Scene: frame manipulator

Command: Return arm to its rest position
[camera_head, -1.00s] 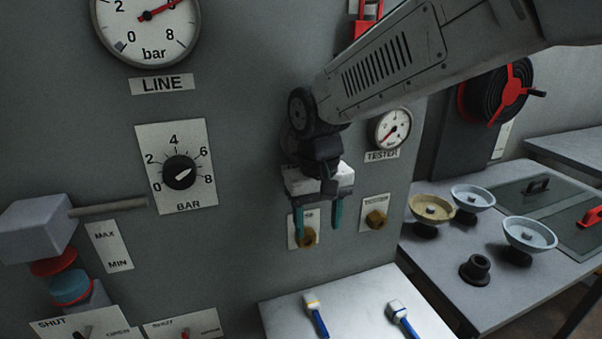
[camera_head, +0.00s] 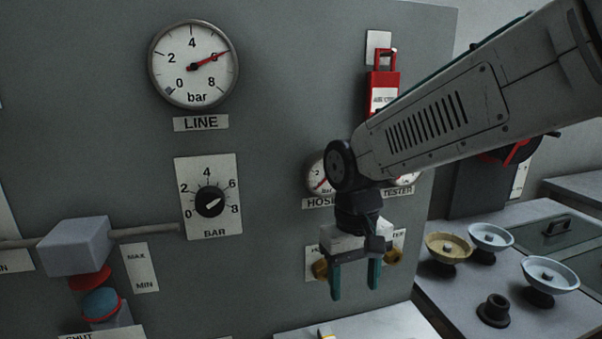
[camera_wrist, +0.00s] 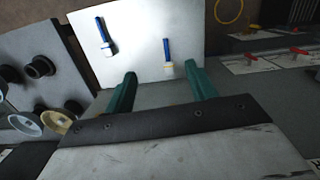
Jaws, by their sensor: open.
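My gripper (camera_head: 355,282) hangs from my arm in front of the grey panel (camera_head: 290,90), with its two teal fingers pointing down. The fingers stand apart with nothing between them. In the head view it overlaps the brass fittings (camera_head: 320,268) under the hose and tester gauges, and I cannot tell the gap. In the wrist view the open fingers (camera_wrist: 160,90) point toward a white shelf (camera_wrist: 135,20) where two blue-handled tools (camera_wrist: 167,55) lie, apart from the fingers. My forearm hides part of the panel's right side and partly covers both small gauges.
The line gauge (camera_head: 193,64) and bar knob (camera_head: 210,202) are on the panel, left of my gripper. A red padlock (camera_head: 383,90) hangs above my forearm. A side table (camera_head: 465,300) at right carries several bowls (camera_head: 448,247) and a black fitting (camera_head: 493,310).

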